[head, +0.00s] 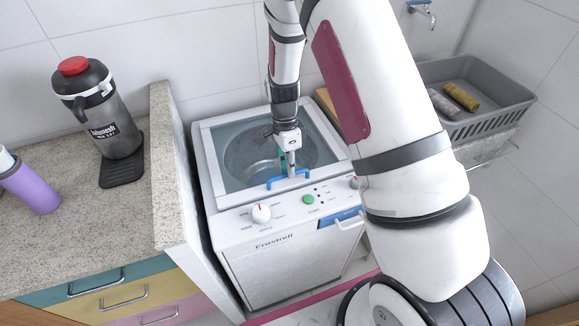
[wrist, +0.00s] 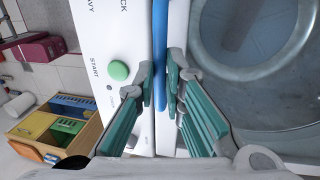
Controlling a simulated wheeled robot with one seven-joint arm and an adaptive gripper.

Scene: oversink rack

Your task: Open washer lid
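The white top-loading washer (head: 290,250) stands between the counter and the tiled wall. Its glass lid (head: 232,165) is down and flat, with the drum visible through it. A blue handle (head: 274,183) sits at the lid's front edge. My gripper (head: 289,172) points down at this handle. In the wrist view, the teal fingers of my gripper (wrist: 161,80) lie on both sides of the blue handle (wrist: 160,40), close against it, with little or no gap. The fingertips' far ends are partly hidden by the handle.
The control panel has a white knob (head: 261,213) and a green start button (head: 309,199). A counter (head: 60,225) with a black-and-grey jug (head: 112,125) and a purple bottle (head: 32,188) stands left. A grey basket (head: 480,128) hangs right, and a faucet (head: 422,10) is above it.

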